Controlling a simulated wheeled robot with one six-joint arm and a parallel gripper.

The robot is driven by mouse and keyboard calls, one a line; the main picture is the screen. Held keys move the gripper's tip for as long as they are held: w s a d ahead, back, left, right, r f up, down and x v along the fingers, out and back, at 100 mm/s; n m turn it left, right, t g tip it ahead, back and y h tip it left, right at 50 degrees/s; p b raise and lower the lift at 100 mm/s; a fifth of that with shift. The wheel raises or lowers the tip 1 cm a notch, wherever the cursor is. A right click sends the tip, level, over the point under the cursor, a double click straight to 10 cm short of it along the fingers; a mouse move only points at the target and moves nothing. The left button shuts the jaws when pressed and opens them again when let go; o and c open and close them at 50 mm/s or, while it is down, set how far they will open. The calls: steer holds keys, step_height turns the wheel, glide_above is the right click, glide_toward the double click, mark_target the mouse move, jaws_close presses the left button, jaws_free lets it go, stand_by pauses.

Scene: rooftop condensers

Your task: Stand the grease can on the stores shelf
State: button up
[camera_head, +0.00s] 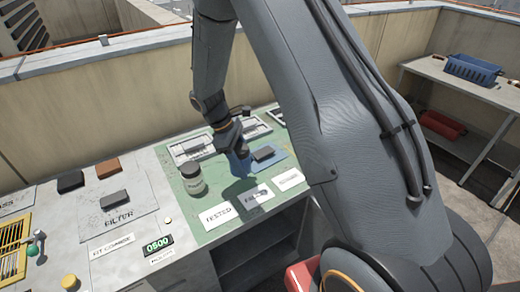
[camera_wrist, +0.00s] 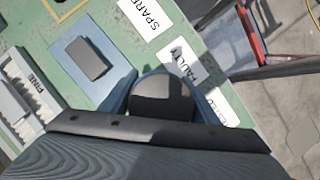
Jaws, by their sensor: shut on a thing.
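A pale can with a dark lid (camera_head: 193,178), likely the grease can, stands upright on the green bench mat (camera_head: 213,222). It is left of my gripper and apart from it. My gripper (camera_head: 239,165) points down over the mat, between the can and a blue pad. In the wrist view my gripper (camera_wrist: 166,95) has its blue fingers either side of a dark grey, round-topped thing (camera_wrist: 163,92), and is shut on it. What this thing is I cannot tell. A metal shelf unit (camera_head: 455,80), perhaps the stores shelf, stands at the far right.
A dark block (camera_wrist: 88,58) lies on the blue pad (camera_wrist: 105,42). White cards (camera_head: 217,215) line the mat's front edge. The shelf unit holds a blue crate (camera_head: 472,69) on top and a red bin (camera_head: 442,125) below.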

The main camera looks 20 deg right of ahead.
mark_target(237, 179)
steer(key=w+r+n+t, duration=0.1)
steer(key=n, duration=0.1)
steer(key=w+a+r+n+t, duration=0.1)
steer(key=n, duration=0.2)
steer(key=w+r+n+t, duration=0.1)
steer(key=n, duration=0.1)
steer(key=shift+a+r+n+h, duration=0.15)
steer(key=shift+a+n+h, duration=0.15)
steer(key=shift+a+h, duration=0.1)
steer(key=shift+w+a+r+n+b, duration=0.2)
steer(key=shift+n+b, duration=0.1)
steer(key=shift+n, duration=0.1)
steer(key=shift+f+n, duration=0.15)
steer(key=shift+n, duration=0.15)
steer(key=shift+w+f+p, duration=0.1)
steer(key=shift+f+p, duration=0.9)
steer(key=shift+f, duration=3.75)
steer(key=shift+f, duration=0.1)
steer(key=o, duration=0.9)
steer(key=shift+f, duration=0.1)
steer(key=o, duration=0.4)
